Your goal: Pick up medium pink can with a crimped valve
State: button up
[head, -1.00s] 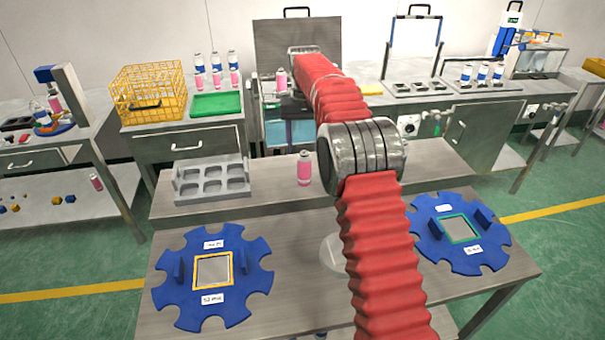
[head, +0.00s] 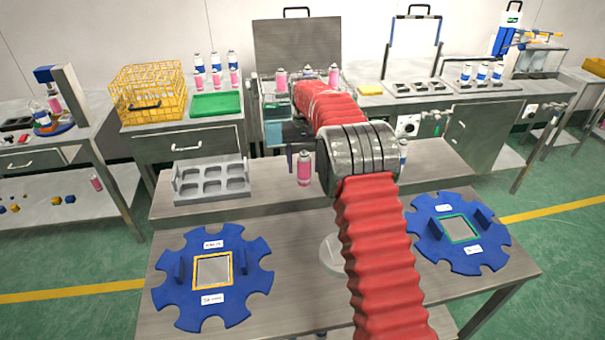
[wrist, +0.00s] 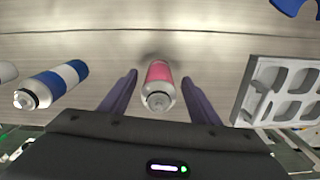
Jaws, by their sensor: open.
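A pink can (head: 304,169) with a pale top stands upright on the near table, right of the grey tray. In the wrist view the pink can (wrist: 158,85) shows its pale shoulder and a small ringed top; whether its valve is crimped is too small to tell. My gripper (wrist: 160,88) is open. Its two purple fingers appear on either side of the can, with a gap on each side, and I see no contact. In the head view my red arm hides most of the gripper.
A grey tray (head: 211,181) with empty pockets stands left of the can, and a blue-and-white can (wrist: 50,84) stands on its other side. Blue notched plates (head: 212,310) (head: 462,262) lie at the table's front left and right.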

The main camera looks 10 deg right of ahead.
aim_at(304, 151)
jog(key=shift+f, duration=2.35)
jog(key=shift+c, duration=0.7)
jog(key=c, duration=1)
jog(key=shift+w+r, duration=0.1)
notch_tip(304, 151, up, 10)
jog(key=shift+f, duration=0.1)
